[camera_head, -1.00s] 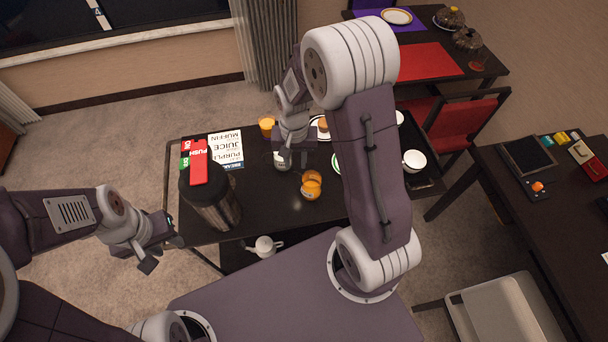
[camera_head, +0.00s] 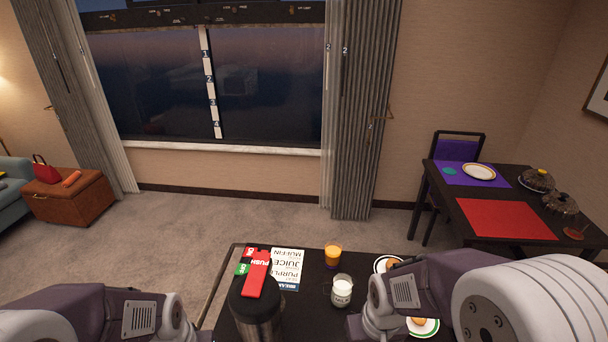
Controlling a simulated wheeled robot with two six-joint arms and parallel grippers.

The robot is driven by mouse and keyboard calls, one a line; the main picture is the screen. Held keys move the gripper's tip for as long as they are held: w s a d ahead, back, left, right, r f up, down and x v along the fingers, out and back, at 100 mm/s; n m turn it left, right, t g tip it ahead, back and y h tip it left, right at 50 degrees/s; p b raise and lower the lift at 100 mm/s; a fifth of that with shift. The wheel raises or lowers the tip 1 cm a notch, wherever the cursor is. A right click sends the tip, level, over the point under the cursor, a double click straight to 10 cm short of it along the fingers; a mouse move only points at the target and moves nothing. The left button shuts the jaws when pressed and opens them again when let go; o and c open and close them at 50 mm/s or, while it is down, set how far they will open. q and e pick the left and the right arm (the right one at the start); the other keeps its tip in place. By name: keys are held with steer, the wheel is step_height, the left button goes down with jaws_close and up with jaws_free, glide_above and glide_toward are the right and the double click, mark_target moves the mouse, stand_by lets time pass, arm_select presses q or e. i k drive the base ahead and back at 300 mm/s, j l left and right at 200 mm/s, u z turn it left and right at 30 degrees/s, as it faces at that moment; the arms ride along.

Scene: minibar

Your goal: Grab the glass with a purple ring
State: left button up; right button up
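A glass of orange juice (camera_head: 333,252) stands at the far edge of the dark cart, with a dark purplish band near its base. A glass of white liquid (camera_head: 342,289), like milk, stands nearer, in front of it and slightly to the right. It has a small dark mark on its side. My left arm enters at the bottom left and my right arm at the bottom right, beside the milk glass. Both grippers are outside the view, so their fingers cannot be seen.
A tall dark dispenser (camera_head: 258,309) with a red top stands left of the glasses. A menu card (camera_head: 287,268) lies behind it. A plate with food (camera_head: 388,264) is right of the juice. A dining table (camera_head: 470,208) stands at the back right. Carpet lies behind the cart.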

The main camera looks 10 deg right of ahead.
mark_target(333, 250)
steer(key=k+j+u, duration=0.1)
steer(key=u, duration=0.35)
steer(key=j+u, duration=0.65)
steer(key=u, duration=0.25)
steer(key=i+j+u, duration=0.15)
steer(key=u, duration=0.25)
steer(key=i+j+u, duration=0.25)
steer(key=u, duration=0.2)
steer(key=i+j+u, duration=0.15)
steer(key=u, duration=0.25)
steer(key=i+l+z, duration=0.1)
steer(key=i+z, duration=0.4)
steer(key=i+j+z, duration=0.15)
steer(key=i+z, duration=0.3)
steer(key=i+j+z, duration=0.25)
steer(key=i+z, duration=0.25)
steer(key=i+l+z, duration=0.4)
steer(key=i+z, duration=0.8)
steer(key=i+j+z, duration=0.1)
steer(key=i+z, duration=0.3)
steer(key=i, duration=0.2)
steer(key=i+z, duration=0.7)
steer(key=z, duration=0.25)
steer(key=i+j+z, duration=0.3)
steer(key=z, duration=0.15)
steer(key=i+z, duration=0.55)
steer(key=z, duration=0.15)
steer(key=i+j+z, duration=0.2)
steer(key=z, duration=0.15)
steer(key=i, duration=0.05)
